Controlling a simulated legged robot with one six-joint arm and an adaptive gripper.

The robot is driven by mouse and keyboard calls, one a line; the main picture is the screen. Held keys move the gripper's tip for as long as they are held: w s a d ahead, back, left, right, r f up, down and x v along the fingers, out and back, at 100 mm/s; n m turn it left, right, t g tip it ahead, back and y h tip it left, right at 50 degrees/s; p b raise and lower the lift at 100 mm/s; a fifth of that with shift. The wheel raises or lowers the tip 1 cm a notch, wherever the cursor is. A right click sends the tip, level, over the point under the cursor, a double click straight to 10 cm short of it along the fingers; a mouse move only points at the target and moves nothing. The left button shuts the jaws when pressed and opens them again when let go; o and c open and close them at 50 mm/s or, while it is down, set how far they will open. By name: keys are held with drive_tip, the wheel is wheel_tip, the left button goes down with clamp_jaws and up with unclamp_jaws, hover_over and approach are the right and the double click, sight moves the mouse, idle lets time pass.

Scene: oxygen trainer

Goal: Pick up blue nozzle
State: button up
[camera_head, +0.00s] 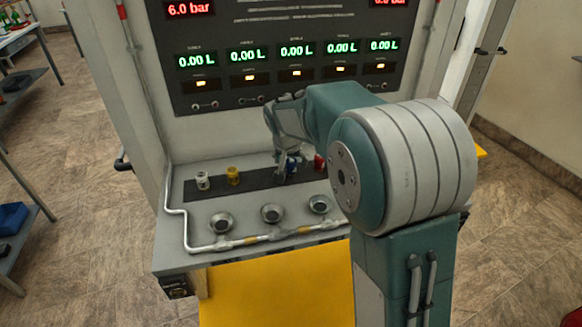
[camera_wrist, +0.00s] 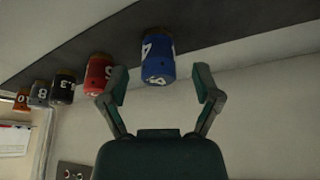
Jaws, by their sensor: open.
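The blue nozzle (camera_wrist: 158,62) stands on the dark strip in the wrist view, with a white mark on its side. My gripper (camera_wrist: 160,88) is open, with one finger on each side of the blue nozzle as seen in that view. No contact between the fingers and the nozzle shows. In the head view, the blue nozzle (camera_head: 292,163) is partly hidden by my gripper (camera_head: 284,174), which is low over the dark strip.
A red nozzle (camera_wrist: 99,75) stands close beside the blue one. Black (camera_wrist: 64,87), grey (camera_wrist: 39,93) and orange (camera_wrist: 22,99) nozzles follow in the row. White (camera_head: 202,181) and yellow (camera_head: 233,176) nozzles stand left. Round metal fittings (camera_head: 271,213) and a pipe (camera_head: 230,244) lie in front.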

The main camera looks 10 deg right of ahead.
drive_tip(key=shift+x, duration=1.25)
clamp_jaws()
